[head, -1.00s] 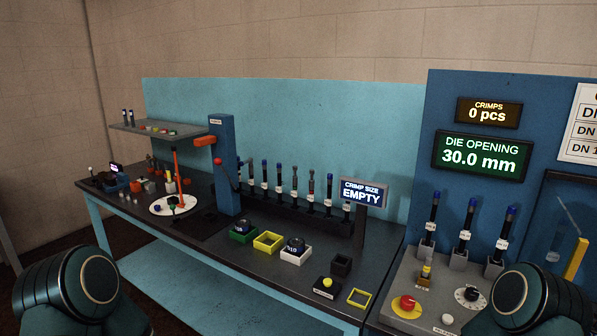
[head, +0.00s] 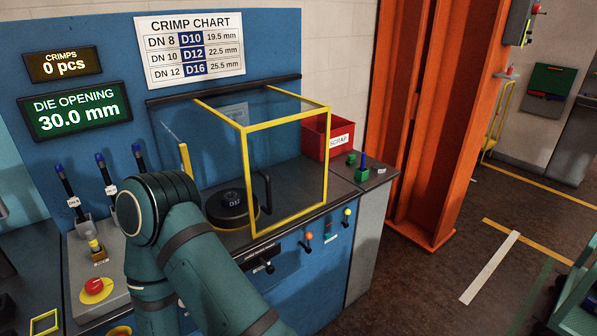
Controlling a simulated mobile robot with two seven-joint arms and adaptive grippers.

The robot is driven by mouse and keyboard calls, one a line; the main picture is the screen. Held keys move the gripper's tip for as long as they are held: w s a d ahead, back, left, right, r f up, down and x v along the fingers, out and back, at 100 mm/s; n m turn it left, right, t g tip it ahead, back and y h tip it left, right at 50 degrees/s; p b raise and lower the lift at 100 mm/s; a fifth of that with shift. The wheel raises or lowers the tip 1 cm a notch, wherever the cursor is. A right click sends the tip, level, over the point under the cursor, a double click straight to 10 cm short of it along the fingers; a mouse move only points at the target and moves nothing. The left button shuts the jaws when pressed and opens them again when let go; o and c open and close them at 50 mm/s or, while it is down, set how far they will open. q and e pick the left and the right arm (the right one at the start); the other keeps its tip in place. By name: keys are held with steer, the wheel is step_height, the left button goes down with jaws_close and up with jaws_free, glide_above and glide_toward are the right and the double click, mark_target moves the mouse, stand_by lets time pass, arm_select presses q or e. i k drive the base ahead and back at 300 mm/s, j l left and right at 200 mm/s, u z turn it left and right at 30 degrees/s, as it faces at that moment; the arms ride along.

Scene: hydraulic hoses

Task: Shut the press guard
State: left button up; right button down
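The press guard (head: 290,168) is a clear box with a yellow frame on the blue press, right of centre in the head view. Its clear front pane has a black upright handle (head: 266,190) near its left edge. To the left of the pane is a gap, with a separate yellow upright (head: 185,160) beyond it. The round black die marked D12 (head: 233,203) stands at this gap, partly hidden by my arm. A dark green arm of mine, apparently the right, crosses the lower left foreground. Neither of my grippers shows.
A red scrap bin (head: 318,142) and small green blocks (head: 358,166) stand right of the guard. An orange column (head: 425,120) rises beyond the press. Small levers (head: 307,242) stick out from the press front. The floor at right is mostly clear.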

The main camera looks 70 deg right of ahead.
mark_target(323, 107)
steer(key=z, duration=2.15)
steer(key=i+l+u, duration=0.1)
steer(key=u, duration=0.25)
steer(key=i+l+u, duration=0.1)
steer(key=l+u, duration=0.25)
steer(key=i+l+u, duration=0.15)
steer(key=l+u, duration=0.1)
steer(key=l, duration=0.3)
steer(key=i+l+u, duration=0.15)
steer(key=l, duration=0.15)
steer(key=i+l, duration=0.1)
steer(key=l, duration=0.4)
steer(key=i+l+u, duration=0.1)
steer(key=l, duration=0.35)
steer(key=i+l, duration=0.1)
steer(key=l, duration=0.4)
steer(key=l+u, duration=0.1)
steer(key=l, duration=0.4)
steer(key=i, duration=0.05)
